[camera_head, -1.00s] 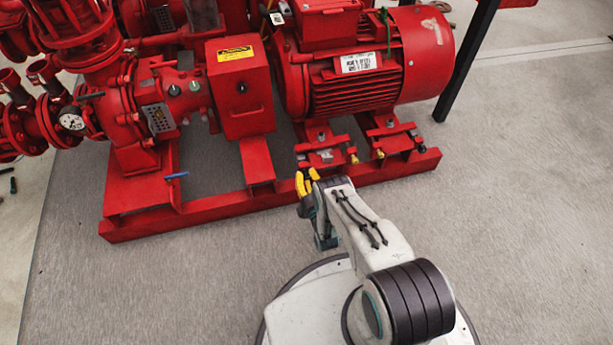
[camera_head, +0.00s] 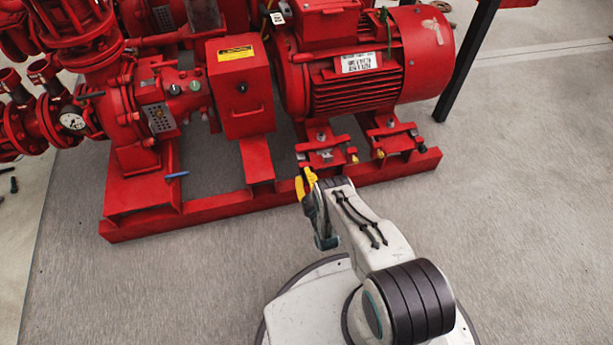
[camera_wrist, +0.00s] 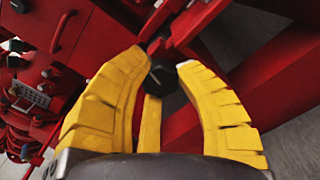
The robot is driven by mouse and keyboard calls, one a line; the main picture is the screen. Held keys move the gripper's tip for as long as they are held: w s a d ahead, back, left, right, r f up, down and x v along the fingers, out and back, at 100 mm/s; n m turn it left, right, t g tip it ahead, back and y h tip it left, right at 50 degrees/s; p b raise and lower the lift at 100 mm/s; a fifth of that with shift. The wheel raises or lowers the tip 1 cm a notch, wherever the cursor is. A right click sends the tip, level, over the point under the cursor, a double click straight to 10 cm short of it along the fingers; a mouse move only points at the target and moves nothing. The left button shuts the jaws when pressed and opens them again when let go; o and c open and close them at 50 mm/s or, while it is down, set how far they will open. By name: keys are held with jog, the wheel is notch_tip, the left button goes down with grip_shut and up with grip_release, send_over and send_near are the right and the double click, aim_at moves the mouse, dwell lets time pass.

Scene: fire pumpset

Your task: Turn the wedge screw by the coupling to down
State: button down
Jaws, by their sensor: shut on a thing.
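My gripper (camera_head: 306,180) is at the front edge of the red pump base, below the left motor foot, with its yellow fingers pointing up to the base. In the wrist view the yellow fingers (camera_wrist: 160,75) close around a dark grey screw head (camera_wrist: 163,79), which I take as the wedge screw by the coupling. A yellow strip (camera_wrist: 151,125) lies behind the head, between the fingers; I cannot tell whether it is a third finger or part of the screw. In the head view my gripper hides the screw. The red coupling guard (camera_head: 240,85) stands to the left.
The red motor (camera_head: 365,70) stands above on the base frame (camera_head: 160,222). Other yellow-tipped screws (camera_head: 353,158) (camera_head: 380,153) sit to the right. A blue-handled lever (camera_head: 176,175) is at the left. The grey floor (camera_head: 500,200) at right is clear.

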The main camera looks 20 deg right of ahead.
jog(key=shift+a+f+n, duration=0.15)
jog(key=shift+f+n, duration=0.05)
jog(key=shift+n, duration=0.9)
jog(key=shift+s, duration=0.1)
jog(key=c, duration=1.3)
grip_release()
jog(key=shift+f, duration=0.1)
jog(key=o, duration=0.4)
jog(key=shift+r, duration=0.2)
jog(key=shift+r, duration=4.9)
